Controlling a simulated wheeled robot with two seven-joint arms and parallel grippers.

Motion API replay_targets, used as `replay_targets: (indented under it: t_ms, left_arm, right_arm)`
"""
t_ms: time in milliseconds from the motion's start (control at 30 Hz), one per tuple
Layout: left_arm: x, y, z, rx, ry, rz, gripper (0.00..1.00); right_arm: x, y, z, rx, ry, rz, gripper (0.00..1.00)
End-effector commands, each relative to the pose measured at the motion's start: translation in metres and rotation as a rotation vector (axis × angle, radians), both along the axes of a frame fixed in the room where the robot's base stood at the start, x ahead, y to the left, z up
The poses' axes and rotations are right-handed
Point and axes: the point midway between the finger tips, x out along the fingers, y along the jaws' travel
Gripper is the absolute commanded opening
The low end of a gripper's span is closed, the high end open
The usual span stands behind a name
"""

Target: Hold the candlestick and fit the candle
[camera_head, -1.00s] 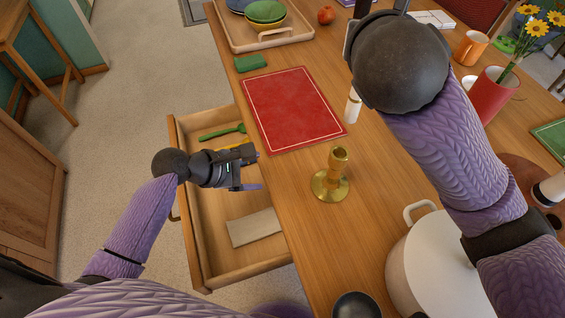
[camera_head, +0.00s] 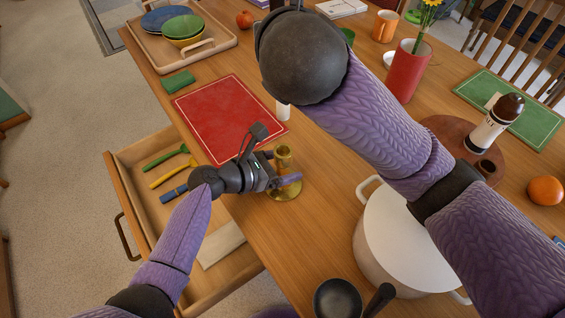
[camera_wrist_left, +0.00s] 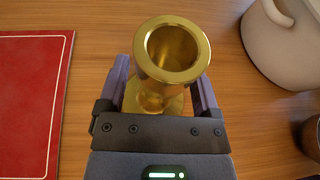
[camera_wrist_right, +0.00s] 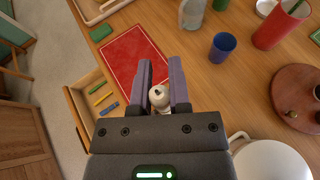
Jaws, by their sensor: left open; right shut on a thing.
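The brass candlestick (camera_head: 284,158) stands upright on the table near its drawer-side edge. My left gripper (camera_head: 279,174) is open at the candlestick. In the left wrist view the open socket of the candlestick (camera_wrist_left: 172,52) faces the camera, with one finger on each side; contact cannot be told. My right gripper (camera_wrist_right: 161,78) is shut on the white candle (camera_wrist_right: 158,97), seen nearly end-on in the right wrist view. In the head view the candle (camera_head: 283,111) shows below my dark right wrist, over the red placemat's right edge; that wrist hides the right fingers.
A white pot (camera_head: 395,235) stands right of the candlestick, with a dark pan (camera_head: 337,298) in front. An open drawer (camera_head: 215,279) with utensils lies left. The red placemat (camera_head: 220,115) lies behind. A blue cup (camera_wrist_right: 222,47) and red vase (camera_head: 405,75) stand farther back.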

Motion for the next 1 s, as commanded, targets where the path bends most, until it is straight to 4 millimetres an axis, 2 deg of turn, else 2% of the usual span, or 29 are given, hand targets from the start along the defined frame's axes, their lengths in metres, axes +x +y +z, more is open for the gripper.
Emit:
replay_targets:
  t_ms: [167,500,567,833,1000]
  left_arm:
    - [0.0,0.0,0.0,0.0,0.0,0.0,0.82]
    - [0.0,0.0,0.0,0.0,0.0,0.001,0.1]
    - [0.0,0.001,0.0,0.0,0.0,0.001,0.0]
    - [0.0,0.001,0.0,0.0,0.0,0.001,0.0]
    - [0.0,0.001,0.0,0.0,0.0,0.001,0.0]
  right_arm:
    - [0.0,0.0,0.0,0.0,0.0,0.0,0.0]
    - [0.0,0.0,0.0,0.0,0.0,0.0,0.0]
    - [0.0,0.0,0.0,0.0,0.0,0.0,0.0]
    - [0.0,0.0,-0.003,0.0,0.001,-0.003,0.0]
    - [0.0,-0.001,-0.021,-0.003,0.003,-0.023,0.0]
